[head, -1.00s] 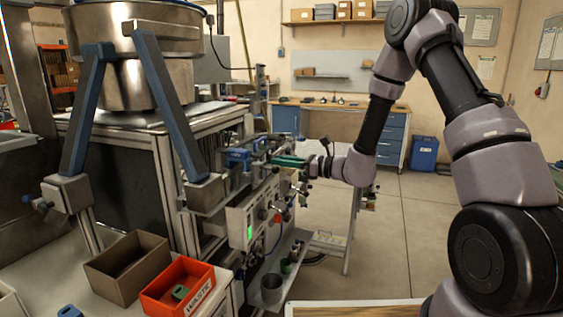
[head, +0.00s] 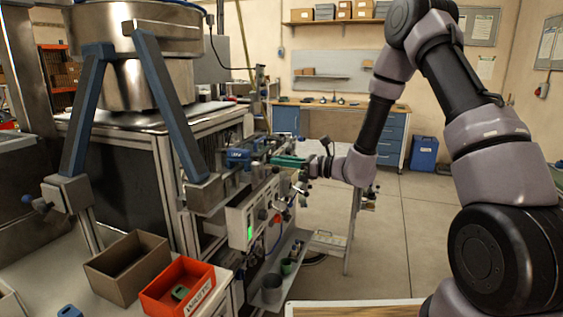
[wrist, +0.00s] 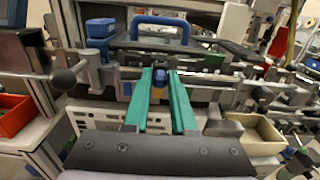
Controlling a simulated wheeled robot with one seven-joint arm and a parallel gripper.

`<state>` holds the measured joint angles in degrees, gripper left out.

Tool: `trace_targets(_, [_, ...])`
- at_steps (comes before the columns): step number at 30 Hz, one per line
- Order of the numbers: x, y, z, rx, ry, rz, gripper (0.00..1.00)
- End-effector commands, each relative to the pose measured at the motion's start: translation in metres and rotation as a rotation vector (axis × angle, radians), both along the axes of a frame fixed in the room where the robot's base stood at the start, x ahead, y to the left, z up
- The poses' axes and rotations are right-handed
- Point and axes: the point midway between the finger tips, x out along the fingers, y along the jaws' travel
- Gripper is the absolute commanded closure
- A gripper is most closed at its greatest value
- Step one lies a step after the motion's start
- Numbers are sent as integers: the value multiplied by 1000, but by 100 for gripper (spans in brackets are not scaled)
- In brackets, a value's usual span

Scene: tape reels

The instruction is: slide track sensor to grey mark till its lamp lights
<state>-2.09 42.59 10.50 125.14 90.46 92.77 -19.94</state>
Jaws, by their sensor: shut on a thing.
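My gripper (wrist: 160,80) has two long green fingers reaching into the machine's rail area. Its fingertips are shut on a small blue piece (wrist: 159,73), which I take for the track sensor. In the head view my gripper (head: 276,159) reaches in from the right to the side of the machine, and the piece it holds cannot be made out there. I cannot make out a grey mark or a lit lamp on the sensor in either view.
A control box (head: 250,217) with a green display sits below the rail. An orange waste bin (head: 178,287) and a brown box (head: 127,264) stand at the lower left. A metal rod with a dark knob (wrist: 62,80) sticks out left of my fingers.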

Motion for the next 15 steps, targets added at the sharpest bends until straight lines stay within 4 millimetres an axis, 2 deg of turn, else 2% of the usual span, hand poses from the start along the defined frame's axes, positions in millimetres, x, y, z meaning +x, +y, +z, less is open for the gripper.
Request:
trace_targets(5, [2,-1,0,0,0,-2,100])
trace_targets(7, [10,-4,0,1,-1,-3,100])
trace_targets(15, [68,-25,0,1,-4,-4,100])
